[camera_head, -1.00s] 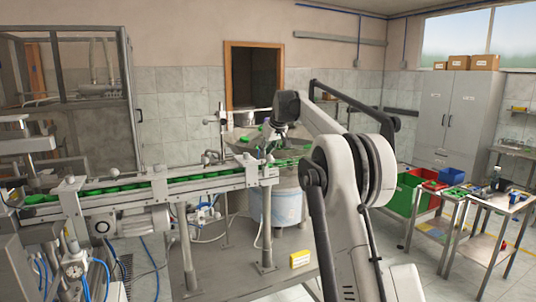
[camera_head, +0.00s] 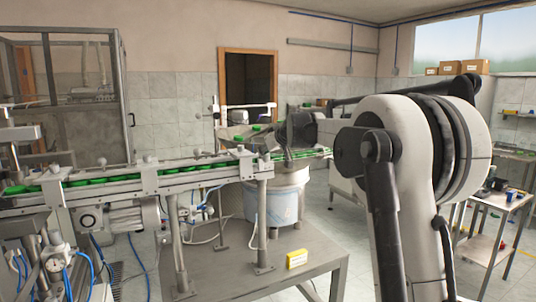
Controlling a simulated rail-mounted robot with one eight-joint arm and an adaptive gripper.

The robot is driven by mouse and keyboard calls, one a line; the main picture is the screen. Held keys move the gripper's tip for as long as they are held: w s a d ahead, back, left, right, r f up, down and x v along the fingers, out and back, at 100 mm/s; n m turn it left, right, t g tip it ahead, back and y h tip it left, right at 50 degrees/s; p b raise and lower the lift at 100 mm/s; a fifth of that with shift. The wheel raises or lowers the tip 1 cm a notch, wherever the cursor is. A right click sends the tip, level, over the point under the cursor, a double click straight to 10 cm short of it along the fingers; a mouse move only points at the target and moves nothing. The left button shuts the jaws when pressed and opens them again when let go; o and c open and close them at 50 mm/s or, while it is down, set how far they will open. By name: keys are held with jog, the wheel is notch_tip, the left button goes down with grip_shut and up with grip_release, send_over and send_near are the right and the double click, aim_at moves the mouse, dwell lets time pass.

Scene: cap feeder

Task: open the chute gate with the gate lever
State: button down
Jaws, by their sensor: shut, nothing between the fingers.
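The chute (camera_head: 318,152) is a short track with green caps, running from the cap feeder bowl (camera_head: 232,133) to the right end of the conveyor. My gripper (camera_head: 276,143) is a small dark shape at the end of my arm, over the right side of the bowl and close to the chute. It is shut and empty. Its fingertips are hard to make out against the dark wrist. A thin upright post (camera_head: 216,110) with a pale horizontal bar stands behind the conveyor. I cannot make out the gate lever or the gate for certain; my wrist covers part of this area.
The conveyor (camera_head: 160,182) carries a row of green caps across the left. A yellow label block (camera_head: 297,259) sits on the grey table (camera_head: 255,275) below. My arm fills the right side. A steel side table (camera_head: 497,202) stands at the far right.

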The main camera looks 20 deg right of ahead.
jog(key=shift+s+f, duration=0.25)
jog(key=shift+s, duration=0.05)
jog(key=shift+w+r, duration=0.1)
jog(key=shift+w, duration=0.1)
jog(key=shift+w+r+p, duration=0.15)
jog(key=shift+w+p, duration=0.15)
jog(key=shift+w, duration=0.35)
notch_tip(320, 180, up, 4)
jog(key=w+f+p, duration=0.1)
jog(key=w+p, duration=0.1)
jog(key=p, duration=0.1)
jog(key=s+r+b, duration=0.1)
jog(key=s+r, duration=0.1)
jog(key=s, duration=0.7)
jog(key=shift+s+d+r+b, duration=0.15)
jog(key=shift+s+r+b, duration=0.15)
jog(key=shift+b, duration=0.1)
